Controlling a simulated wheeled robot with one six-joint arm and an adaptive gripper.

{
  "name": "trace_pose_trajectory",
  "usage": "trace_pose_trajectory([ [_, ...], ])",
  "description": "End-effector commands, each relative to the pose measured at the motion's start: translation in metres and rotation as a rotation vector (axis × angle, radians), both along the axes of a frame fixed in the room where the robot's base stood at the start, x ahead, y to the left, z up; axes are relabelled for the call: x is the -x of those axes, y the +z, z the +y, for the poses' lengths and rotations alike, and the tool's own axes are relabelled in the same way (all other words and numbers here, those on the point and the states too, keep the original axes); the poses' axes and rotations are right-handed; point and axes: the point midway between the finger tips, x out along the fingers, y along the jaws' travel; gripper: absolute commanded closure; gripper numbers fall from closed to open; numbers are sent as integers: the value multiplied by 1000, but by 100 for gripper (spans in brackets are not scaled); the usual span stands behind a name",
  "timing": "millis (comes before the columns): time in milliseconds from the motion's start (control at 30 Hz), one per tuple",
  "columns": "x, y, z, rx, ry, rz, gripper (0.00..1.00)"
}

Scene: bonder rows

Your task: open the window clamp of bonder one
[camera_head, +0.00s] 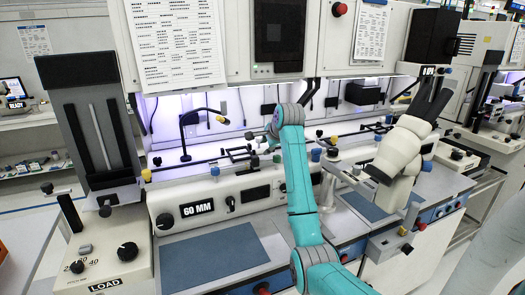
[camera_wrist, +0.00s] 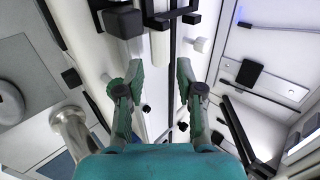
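The bonder in front of me has a cream front panel (camera_head: 245,193) labelled "60 MM", with a lit work area behind it. My teal arm crosses the middle of the head view, and my gripper (camera_head: 265,139) is small and partly hidden at its far end, by the rails. In the wrist view my gripper (camera_wrist: 158,82) has its two teal fingers well apart, with nothing held between them. A black block (camera_wrist: 122,21) on a light post is beyond the left finger, and a dark rail (camera_wrist: 173,60) runs between the fingers. I cannot tell which part is the window clamp.
A dark slotted column (camera_head: 95,130) stands at left, above a box labelled "LOAD" (camera_head: 112,262). A black lamp arm (camera_head: 184,130) rises behind the rails. A beige rounded body (camera_head: 400,150) stands close right of my arm. A blue-grey pad (camera_head: 213,257) lies clear in front.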

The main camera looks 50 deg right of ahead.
Motion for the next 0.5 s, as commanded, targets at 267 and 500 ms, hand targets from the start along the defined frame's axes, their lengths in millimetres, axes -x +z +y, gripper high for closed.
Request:
trace_pose_trajectory([
  [267,-24,-27,-14,1,1,0,63],
  [500,-30,-34,-18,2,1,-1,63],
])
